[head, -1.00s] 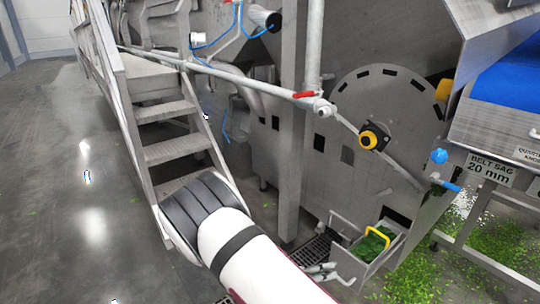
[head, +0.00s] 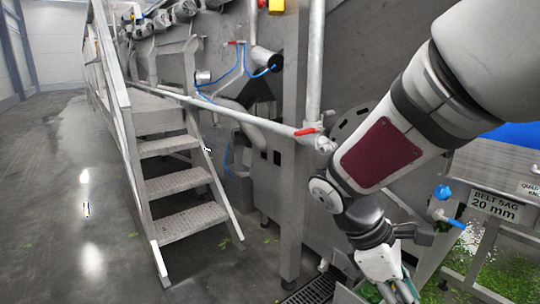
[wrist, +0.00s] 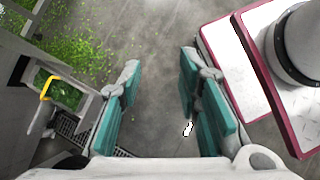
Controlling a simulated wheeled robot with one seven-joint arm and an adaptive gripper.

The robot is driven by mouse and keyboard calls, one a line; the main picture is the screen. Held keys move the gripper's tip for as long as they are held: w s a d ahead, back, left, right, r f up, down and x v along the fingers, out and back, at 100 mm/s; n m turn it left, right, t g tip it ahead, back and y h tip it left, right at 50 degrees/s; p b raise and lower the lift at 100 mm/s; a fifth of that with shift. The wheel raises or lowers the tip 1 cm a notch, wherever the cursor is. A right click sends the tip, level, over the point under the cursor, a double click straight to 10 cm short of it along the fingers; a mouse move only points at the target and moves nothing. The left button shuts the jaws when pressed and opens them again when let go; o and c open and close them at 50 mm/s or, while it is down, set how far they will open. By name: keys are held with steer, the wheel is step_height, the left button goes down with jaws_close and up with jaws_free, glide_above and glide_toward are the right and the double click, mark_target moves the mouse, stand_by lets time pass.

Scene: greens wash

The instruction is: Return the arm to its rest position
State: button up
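My gripper (head: 398,288) hangs at the lower right of the head view, at the end of my bent arm. In the wrist view my gripper (wrist: 159,70) shows two teal-padded fingers spread well apart. Nothing is between them but grey floor below. My arm crosses the right half of the head view and hides part of the steel machine. My own white and maroon body shows at the right of the wrist view, clear of the fingers.
In the wrist view, a bin of greens with a yellow handle (wrist: 46,89) lies left of the fingers. Spilled greens (wrist: 88,40) cover nearby floor. Metal stairs (head: 178,185) and a pipe rail (head: 225,109) stand left of my arm. A sign (head: 495,206) is at right.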

steer(key=s+a+r+m+t+y, duration=0.2)
steer(key=s+r+m+y, duration=0.15)
steer(key=s+m, duration=0.5)
steer(key=s+a+r+m+t+y, duration=0.1)
steer(key=s+a+r+m+y, duration=0.25)
steer(key=s, duration=0.75)
step_height(320, 180, up, 28)
steer(key=d+t+p, duration=0.1)
steer(key=t+p, duration=0.2)
steer(key=p, duration=2.3)
steer(key=shift+d+f+m+t+p, duration=0.15)
steer(key=shift+d+m+t+p, duration=0.15)
steer(key=shift+d+m+t, duration=0.1)
